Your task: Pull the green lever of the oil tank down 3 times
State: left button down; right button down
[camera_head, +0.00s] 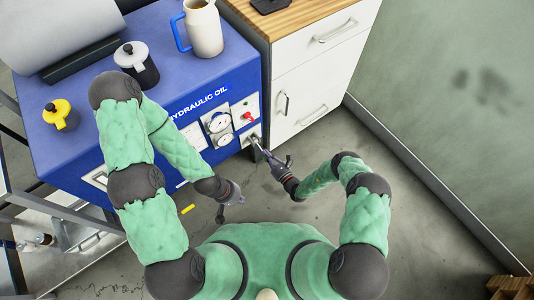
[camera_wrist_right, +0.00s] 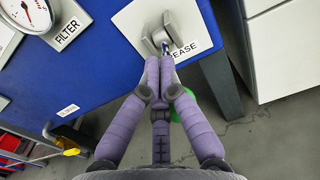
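The oil tank is the blue cabinet (camera_head: 152,108) marked HYDRAULIC OIL, in the upper left of the head view. Its lever mount (camera_wrist_right: 163,34) is a metal bracket on a white plate, with a label ending in "EASE". A green part (camera_wrist_right: 175,112), apparently the lever's handle, shows behind my fingers and is mostly hidden by them. My right gripper (camera_head: 266,153) is at the lever; in the wrist view its purple fingers (camera_wrist_right: 162,72) come together around the lever just below the bracket. My left gripper (camera_head: 237,202) hangs over the floor before the tank, apart from it; its fingers are unclear.
A white drawer cabinet (camera_head: 310,75) stands right of the tank. A white jug (camera_head: 204,30), a black-and-white canister (camera_head: 137,62) and a yellow-topped can (camera_head: 62,113) stand on the tank. Gauges (camera_head: 220,130) and a red knob (camera_head: 248,116) sit near the lever.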

jog(key=shift+f, duration=0.8)
jog(key=v, duration=1)
jog(key=shift+p, duration=0.45)
dwell(0.3)
